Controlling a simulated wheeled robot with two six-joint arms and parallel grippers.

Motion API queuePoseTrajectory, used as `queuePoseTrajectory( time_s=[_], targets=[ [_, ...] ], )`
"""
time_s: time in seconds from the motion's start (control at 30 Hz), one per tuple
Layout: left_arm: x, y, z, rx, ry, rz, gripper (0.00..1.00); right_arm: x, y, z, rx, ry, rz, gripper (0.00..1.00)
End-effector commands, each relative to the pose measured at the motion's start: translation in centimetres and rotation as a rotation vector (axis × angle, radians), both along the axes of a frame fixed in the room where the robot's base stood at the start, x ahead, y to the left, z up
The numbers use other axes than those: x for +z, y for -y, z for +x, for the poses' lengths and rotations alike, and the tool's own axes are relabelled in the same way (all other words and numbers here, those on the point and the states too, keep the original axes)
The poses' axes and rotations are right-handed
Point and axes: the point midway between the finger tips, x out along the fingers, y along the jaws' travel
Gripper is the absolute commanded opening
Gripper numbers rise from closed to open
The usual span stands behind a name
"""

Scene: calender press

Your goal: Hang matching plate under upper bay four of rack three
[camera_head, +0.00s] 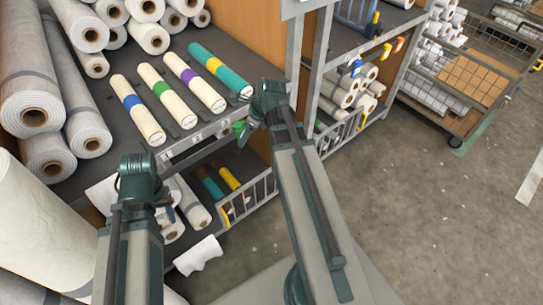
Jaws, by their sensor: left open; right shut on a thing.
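The rack's upper shelf (103,92) holds rolls side by side: cream with a blue band (131,101), cream with a green band (157,89), cream with a purple band (190,77), and teal with a yellow band (222,70) at the right. Small pale labels (196,137) line the front rail. My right gripper (247,122) is at the rail's right end, below the teal roll's front end, shut on a small green plate (239,127). The gripper partly hides the plate, and contact with the rail cannot be told. My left gripper (138,162) is open and empty, in front of the rail's left end.
A second rack (325,60) with coloured plates (386,50) and a mesh cart (470,80) stand right. The floor (430,205) at right is clear.

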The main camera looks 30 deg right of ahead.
Motion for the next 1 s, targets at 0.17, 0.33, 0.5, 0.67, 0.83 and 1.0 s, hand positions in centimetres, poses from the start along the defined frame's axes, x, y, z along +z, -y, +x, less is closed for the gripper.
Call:
queuePoseTrajectory(
  time_s=[0.17,0.33,0.5,0.67,0.83,1.0],
  targets=[
    [-2.1,0.0,0.0,0.0,0.0,0.0,0.49,-2.3,4.0,-2.8,-0.165,-0.02,-0.01,0.05],
    [-3.9,0.0,0.0,0.0,0.0,0.0,0.49,-4.2,8.4,-6.1,-0.369,-0.043,-0.02,0.05],
    [-4.6,0.0,0.0,0.0,0.0,0.0,0.49,-5.1,10.8,-8.1,-0.493,-0.055,-0.024,0.05],
    [-4.6,0.0,0.0,0.0,0.0,0.0,0.49,-5.1,11.4,-8.4,-0.519,-0.058,-0.026,0.05],
    [-4.6,0.0,0.0,0.0,0.0,0.0,0.49,-5.1,11.3,-8.1,-0.518,-0.057,-0.026,0.05],
    [-4.6,0.0,0.0,0.0,0.0,0.0,0.49,-5.1,11.3,-7.4,-0.52,-0.057,-0.025,0.05]
  ],
)
